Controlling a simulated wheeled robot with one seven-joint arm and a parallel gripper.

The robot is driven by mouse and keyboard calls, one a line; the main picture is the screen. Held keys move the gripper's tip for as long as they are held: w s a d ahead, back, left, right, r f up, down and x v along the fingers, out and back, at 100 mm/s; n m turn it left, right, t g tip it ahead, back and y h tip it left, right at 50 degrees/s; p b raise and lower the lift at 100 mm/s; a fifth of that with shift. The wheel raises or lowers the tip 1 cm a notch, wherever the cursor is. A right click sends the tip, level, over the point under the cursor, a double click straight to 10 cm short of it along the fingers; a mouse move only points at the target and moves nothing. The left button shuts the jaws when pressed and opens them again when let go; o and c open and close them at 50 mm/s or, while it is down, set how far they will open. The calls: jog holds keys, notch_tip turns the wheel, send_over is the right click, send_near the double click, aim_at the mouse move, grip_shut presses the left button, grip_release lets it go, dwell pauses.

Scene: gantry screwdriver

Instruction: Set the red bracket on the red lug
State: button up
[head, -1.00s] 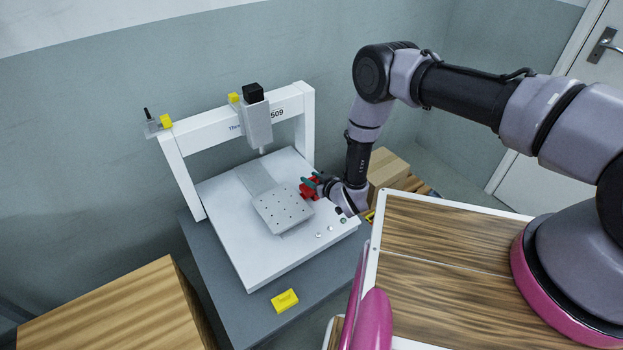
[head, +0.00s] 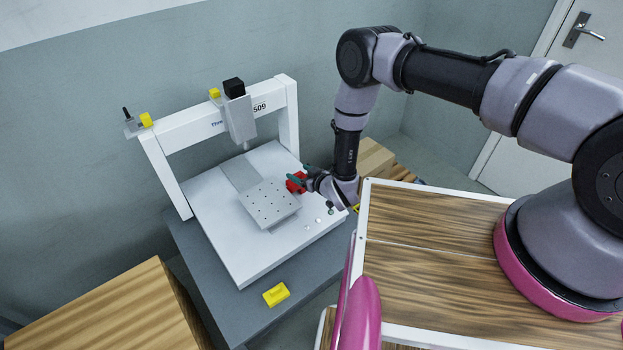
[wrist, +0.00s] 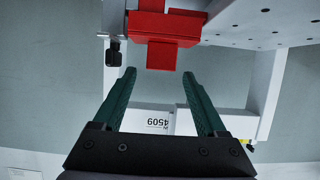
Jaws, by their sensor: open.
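Red parts (head: 295,184) sit at the right side of the white gantry machine's bed, beside the perforated plate. In the wrist view the red piece (wrist: 168,25) is a wide block with a narrower tab below it. Red bracket and red lug look joined there, and I cannot tell where one ends and the other begins. My gripper (head: 302,177) is at the red parts in the head view and partly covers them. In the wrist view my gripper (wrist: 160,75) is open, its dark green fingers apart, with the red tab just beyond and between the fingertips. Nothing is clasped.
The perforated plate (head: 268,203) is left of the red parts. The gantry's white frame (head: 220,125) and spindle (head: 240,117) stand behind. A yellow block (head: 276,294) lies on the grey table's front.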

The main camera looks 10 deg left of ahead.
jog(key=v, duration=1)
jog(key=shift+s, duration=0.1)
jog(key=w+d+r+m+t+h, duration=0.15)
jog(key=w+d+r, duration=0.25)
jog(key=w+r, duration=0.8)
jog(key=w+d+r+m+h, duration=0.35)
jog(key=w+r, duration=0.55)
jog(key=r, duration=0.6)
jog(key=d+r+m+h, duration=0.1)
jog(key=d+r+m, duration=0.1)
jog(key=d+r, duration=0.9)
jog(key=s+d+r+m+h, duration=0.1)
jog(key=s+d+r, duration=0.25)
jog(key=r, duration=0.25)
jog(key=s+d+r+m+g, duration=0.1)
jog(key=s+d+r, duration=0.25)
jog(key=r, duration=0.25)
jog(key=s+d+r+m+h, duration=0.1)
jog(key=s+d+r, duration=0.2)
jog(key=d+r, duration=0.3)
jog(key=s+d+r+m+g, duration=0.1)
jog(key=s+d+r+m, duration=0.1)
jog(key=s, duration=0.9)
jog(key=s+d+r+m+g, duration=0.1)
jog(key=s+d+r, duration=0.3)
jog(key=s, duration=0.7)
jog(key=shift+s+r+m, duration=0.25)
jog(key=shift+r+m, duration=0.35)
jog(key=shift+r, duration=0.15)
